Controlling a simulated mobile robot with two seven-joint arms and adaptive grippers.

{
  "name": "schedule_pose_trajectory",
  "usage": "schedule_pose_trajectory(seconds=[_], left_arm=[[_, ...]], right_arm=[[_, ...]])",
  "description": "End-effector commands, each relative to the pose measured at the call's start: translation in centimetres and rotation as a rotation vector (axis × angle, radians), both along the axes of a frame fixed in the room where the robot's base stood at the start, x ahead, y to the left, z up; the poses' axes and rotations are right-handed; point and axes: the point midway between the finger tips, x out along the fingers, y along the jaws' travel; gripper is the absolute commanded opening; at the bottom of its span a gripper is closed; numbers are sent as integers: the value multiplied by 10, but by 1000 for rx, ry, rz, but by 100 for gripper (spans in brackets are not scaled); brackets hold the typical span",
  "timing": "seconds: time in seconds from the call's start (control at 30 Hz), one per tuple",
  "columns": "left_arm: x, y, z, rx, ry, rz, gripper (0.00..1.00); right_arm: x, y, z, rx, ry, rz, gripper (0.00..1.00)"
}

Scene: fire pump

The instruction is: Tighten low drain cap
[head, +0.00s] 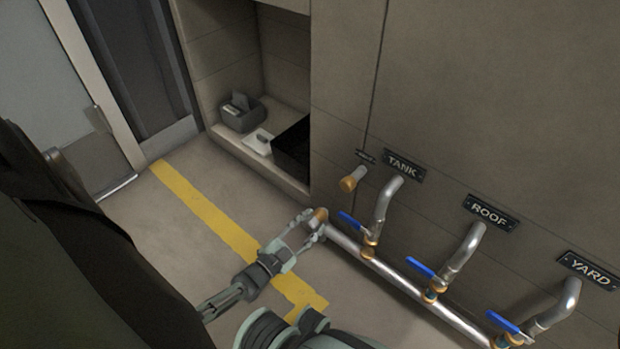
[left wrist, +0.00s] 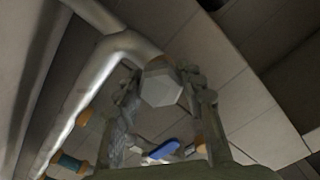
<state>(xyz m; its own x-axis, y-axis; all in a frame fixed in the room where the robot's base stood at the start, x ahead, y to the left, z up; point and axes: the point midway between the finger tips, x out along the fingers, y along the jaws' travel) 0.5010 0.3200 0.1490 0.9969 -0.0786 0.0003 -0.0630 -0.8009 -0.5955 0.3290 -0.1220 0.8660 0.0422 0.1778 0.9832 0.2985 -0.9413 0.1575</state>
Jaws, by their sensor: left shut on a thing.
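In the left wrist view, the cap (left wrist: 161,87) shows as a grey, faceted hexagonal end between the two fingers of the left gripper (left wrist: 162,98). The fingers cover part of the cap in the head view. My right gripper is not in view.
Blue-handled valves (head: 420,267) line the pipe below the TANK (head: 403,167), ROOF and YARD signs. A brass-tipped stub (head: 350,183) sticks out of the wall above the cap. A recess with a grey bin (head: 240,115) lies behind. The floor by the yellow stripe (head: 205,212) is clear.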

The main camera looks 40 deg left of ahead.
Motion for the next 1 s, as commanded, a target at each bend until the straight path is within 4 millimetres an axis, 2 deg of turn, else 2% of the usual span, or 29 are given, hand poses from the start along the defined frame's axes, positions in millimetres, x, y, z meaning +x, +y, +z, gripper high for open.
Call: schedule_pose_trajectory(seconds=[0.6,1.0], left_arm=[[0,1,0,577,-43,2,10],[0,2,1,850,-65,1,10]], right_arm=[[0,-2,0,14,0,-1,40],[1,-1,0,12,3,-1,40]])
